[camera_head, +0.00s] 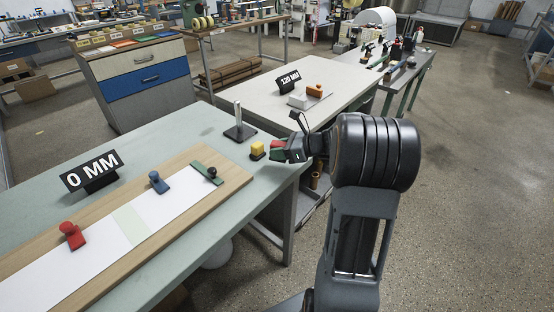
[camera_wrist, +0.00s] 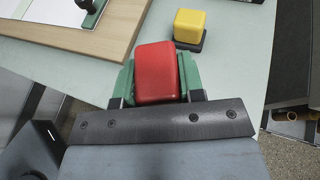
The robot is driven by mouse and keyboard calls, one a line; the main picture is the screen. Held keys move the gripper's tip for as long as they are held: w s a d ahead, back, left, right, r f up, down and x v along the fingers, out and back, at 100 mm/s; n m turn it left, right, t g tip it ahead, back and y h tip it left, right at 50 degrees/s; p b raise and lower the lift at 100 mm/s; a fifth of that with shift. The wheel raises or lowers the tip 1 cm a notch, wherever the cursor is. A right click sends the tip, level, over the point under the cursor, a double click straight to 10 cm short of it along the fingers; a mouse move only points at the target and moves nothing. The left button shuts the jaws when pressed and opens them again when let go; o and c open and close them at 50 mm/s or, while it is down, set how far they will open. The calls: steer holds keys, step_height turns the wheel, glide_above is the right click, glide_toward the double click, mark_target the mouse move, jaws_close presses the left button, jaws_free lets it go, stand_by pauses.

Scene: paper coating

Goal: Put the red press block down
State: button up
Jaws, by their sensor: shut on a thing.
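My gripper (camera_head: 277,151) is shut on the red press block (camera_wrist: 157,72). The block is a rounded red piece between two green finger pads in the wrist view, and its underside is hidden. In the head view the red press block (camera_head: 277,144) shows as a small red patch at the fingers, near the right edge of the pale green table (camera_head: 212,122). A yellow block (camera_wrist: 190,26) on a dark base stands on the table just beyond the gripper; it also shows in the head view (camera_head: 257,148). I cannot tell whether the red block touches the table.
A wooden board (camera_head: 233,181) with white paper carries a red-handled piece (camera_head: 72,236), a blue-handled piece (camera_head: 158,182) and a green bar (camera_head: 205,171). A "0 MM" sign (camera_head: 92,172) and a post stand (camera_head: 239,130) are behind. A second table (camera_head: 345,82) lies beyond.

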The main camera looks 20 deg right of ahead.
steer(key=shift+w+f, duration=0.2)
steer(key=shift+f, duration=0.05)
steer(key=f, duration=0.3)
steer(key=shift+w+a, duration=0.1)
steer(key=shift+w, duration=0.2)
steer(key=shift+f, duration=0.35)
steer(key=shift+f+b, duration=0.1)
steer(key=shift+b, duration=0.2)
steer(key=shift+f, duration=0.15)
steer(key=o, duration=1)
